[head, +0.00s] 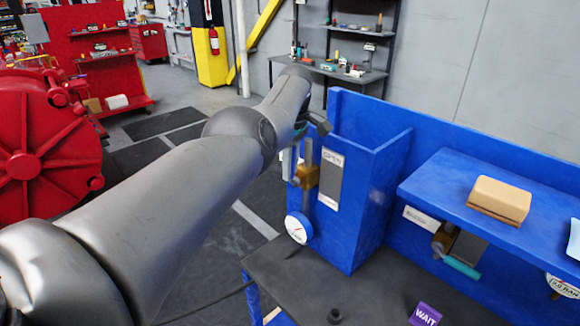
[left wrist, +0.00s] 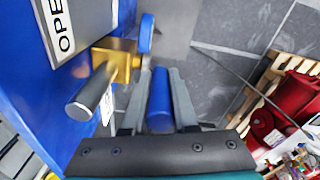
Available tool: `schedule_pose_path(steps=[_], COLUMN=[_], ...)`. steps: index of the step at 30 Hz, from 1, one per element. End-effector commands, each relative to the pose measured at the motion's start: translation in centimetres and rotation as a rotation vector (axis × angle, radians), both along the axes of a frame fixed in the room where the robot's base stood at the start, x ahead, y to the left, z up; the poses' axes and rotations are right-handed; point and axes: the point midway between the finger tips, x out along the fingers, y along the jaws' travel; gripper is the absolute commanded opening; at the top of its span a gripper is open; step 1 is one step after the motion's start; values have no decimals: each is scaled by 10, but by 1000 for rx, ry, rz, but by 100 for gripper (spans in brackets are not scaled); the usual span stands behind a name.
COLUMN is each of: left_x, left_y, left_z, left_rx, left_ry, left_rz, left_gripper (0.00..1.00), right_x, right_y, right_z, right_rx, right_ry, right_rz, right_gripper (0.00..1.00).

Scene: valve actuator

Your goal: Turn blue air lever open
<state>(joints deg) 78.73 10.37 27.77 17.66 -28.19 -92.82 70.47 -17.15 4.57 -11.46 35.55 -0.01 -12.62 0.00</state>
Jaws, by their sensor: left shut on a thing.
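The blue air lever (left wrist: 159,100) shows in the left wrist view as a blue bar between the two grey fingers of my left gripper (left wrist: 160,90). The gripper is shut on it. The lever's brass valve (left wrist: 120,58) with a grey metal pipe is left of the fingers, on the blue panel. In the head view the brass valve (head: 307,177) sits on the blue box's front, beside a grey plate with an "OPEN" label (head: 333,157). My left gripper (head: 300,150) is at the valve, its fingers partly hidden by my arm. My right gripper is not in view.
A round white gauge (head: 299,228) is below the valve. To the right are a blue shelf (head: 480,200) with a tan block (head: 499,200) and another valve with a teal lever (head: 461,267) below it. A purple "WAIT" sign (head: 425,314) stands on the dark tabletop (head: 335,290).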

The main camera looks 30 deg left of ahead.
Motion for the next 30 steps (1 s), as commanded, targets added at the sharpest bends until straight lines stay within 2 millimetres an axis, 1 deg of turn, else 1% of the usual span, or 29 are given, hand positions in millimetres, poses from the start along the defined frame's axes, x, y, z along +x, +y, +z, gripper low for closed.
schedule_pose_path(steps=[1,8,16,19,23,26,30], left_x=[-1,-1,0,0,0,0,-1], left_y=[1,0,0,0,-1,-2,-5], left_z=[-2,-1,0,6,23,46,81], left_rx=[0,0,0,0,1,1,1], left_ry=[4,3,1,1,-2,-5,-3], left_rz=[2,1,0,0,1,1,1], left_gripper=[30,56,56,56,56,56,56], right_x=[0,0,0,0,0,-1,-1], right_y=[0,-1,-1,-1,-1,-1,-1], right_z=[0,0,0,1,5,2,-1], right_rx=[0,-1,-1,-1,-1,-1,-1], right_ry=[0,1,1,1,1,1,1], right_rz=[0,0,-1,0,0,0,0], right_gripper=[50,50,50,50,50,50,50])
